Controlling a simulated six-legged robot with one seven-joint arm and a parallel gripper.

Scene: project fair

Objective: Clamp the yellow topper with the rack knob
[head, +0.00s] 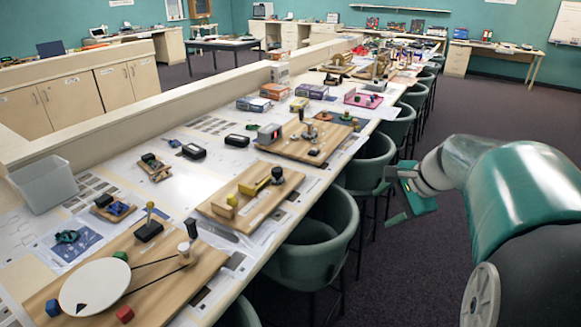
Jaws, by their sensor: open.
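A yellow piece (254,186), which looks like the topper, lies along a wooden board (222,214) on the long table. A dark round knob (277,173) stands at its far right end, perhaps the rack knob. A smaller tan block (231,200) is at its near left end. Whether the knob presses on the yellow piece is too small to tell. My gripper (394,196) is open and empty, over the floor beyond the chairs, well to the right of the board and apart from it.
Green chairs (318,245) line the table's right side, between my gripper and the board. A nearer board (155,290) holds a white disc (95,287) and colored blocks. A farther board (318,145) holds small devices. Carpet is open at right.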

